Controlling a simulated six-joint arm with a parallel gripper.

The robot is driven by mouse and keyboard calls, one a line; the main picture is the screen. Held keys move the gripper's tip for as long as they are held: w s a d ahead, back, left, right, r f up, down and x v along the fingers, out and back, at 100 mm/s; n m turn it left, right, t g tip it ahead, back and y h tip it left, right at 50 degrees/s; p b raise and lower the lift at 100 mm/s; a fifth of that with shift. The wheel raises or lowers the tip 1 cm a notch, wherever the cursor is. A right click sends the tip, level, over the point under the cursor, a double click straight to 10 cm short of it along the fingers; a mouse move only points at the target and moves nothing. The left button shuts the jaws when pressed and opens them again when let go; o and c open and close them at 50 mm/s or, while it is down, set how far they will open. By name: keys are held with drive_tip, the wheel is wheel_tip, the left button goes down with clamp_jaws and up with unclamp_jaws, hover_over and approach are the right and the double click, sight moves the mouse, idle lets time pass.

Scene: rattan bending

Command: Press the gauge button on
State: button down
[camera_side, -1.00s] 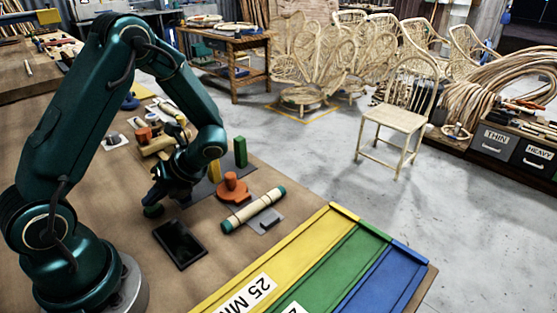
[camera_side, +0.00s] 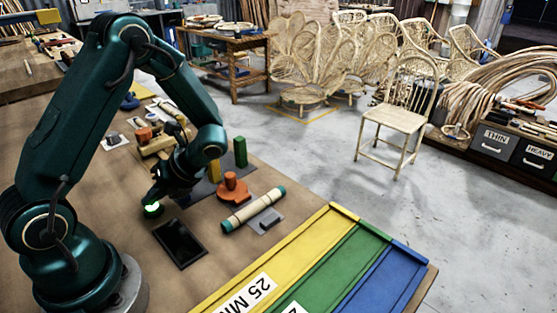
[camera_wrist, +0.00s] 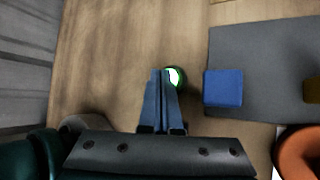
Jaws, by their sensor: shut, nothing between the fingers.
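The gauge button (camera_side: 152,208) is a small round green button on the bench, glowing bright pale green in the side view. In the wrist view the button (camera_wrist: 175,76) shows a white-green lit face right at my fingertips. My gripper (camera_wrist: 163,72) is shut and empty, with its blue fingers pointing at the button. In the side view my gripper (camera_side: 157,192) is low over the button; whether the tips touch it I cannot tell. A dark flat panel (camera_side: 180,242) lies beside the button, its screen black.
A blue block (camera_wrist: 223,88) stands on a grey mat (camera_wrist: 265,55) just right of my fingers. An orange knob-shaped piece (camera_side: 232,187), a green upright block (camera_side: 240,151) and a cream roll with green ends (camera_side: 253,209) are nearby. Yellow, green and blue trays (camera_side: 335,255) lie at the front.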

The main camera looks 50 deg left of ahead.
sight(157, 209)
drive_tip(key=shift+r, duration=3.05)
